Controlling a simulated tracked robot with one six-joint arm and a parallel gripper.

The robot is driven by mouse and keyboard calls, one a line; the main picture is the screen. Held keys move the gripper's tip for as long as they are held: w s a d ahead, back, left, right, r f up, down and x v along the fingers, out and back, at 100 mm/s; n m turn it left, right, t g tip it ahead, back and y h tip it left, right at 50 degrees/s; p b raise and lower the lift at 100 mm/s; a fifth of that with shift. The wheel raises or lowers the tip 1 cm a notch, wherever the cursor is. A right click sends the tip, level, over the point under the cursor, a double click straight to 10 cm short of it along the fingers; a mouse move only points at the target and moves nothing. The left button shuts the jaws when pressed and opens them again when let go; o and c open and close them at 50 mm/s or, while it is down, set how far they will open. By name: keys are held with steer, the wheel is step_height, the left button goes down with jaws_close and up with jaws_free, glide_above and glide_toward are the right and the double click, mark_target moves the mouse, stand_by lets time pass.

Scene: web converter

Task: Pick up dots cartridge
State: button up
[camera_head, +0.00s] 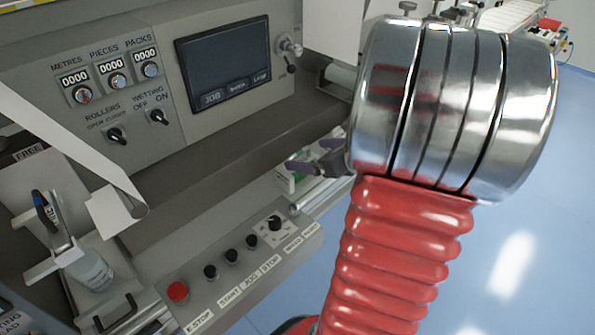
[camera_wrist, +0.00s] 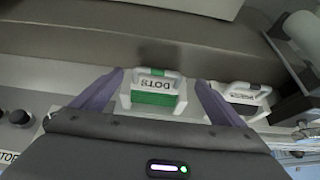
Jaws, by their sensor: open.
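The dots cartridge (camera_wrist: 154,92) shows in the wrist view, white with a "DOTS" label, a green ribbed face and a handle at its top with a green middle. My gripper (camera_wrist: 160,80) is open, its two purple fingers to the left and right of the cartridge. I cannot tell whether the fingers touch it.
A second white cartridge (camera_wrist: 243,93) with a dark handle middle stands right of the dots one. A grey machine ledge (camera_head: 235,150) lies behind. A button panel with a red E-stop (camera_head: 178,291) is in front to the left. A roller (camera_wrist: 306,33) is at upper right.

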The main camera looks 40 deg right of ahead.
mark_target(299, 154)
steer(key=x, duration=0.4)
steer(key=shift+a+f, duration=0.15)
steer(key=shift+a, duration=0.1)
steer(key=shift+w+f, duration=0.25)
steer(key=shift+w, duration=0.25)
steer(key=shift+c, duration=0.3)
steer(key=c, duration=1.9)
steer(key=shift+r, duration=0.1)
steer(key=shift+r, duration=5)
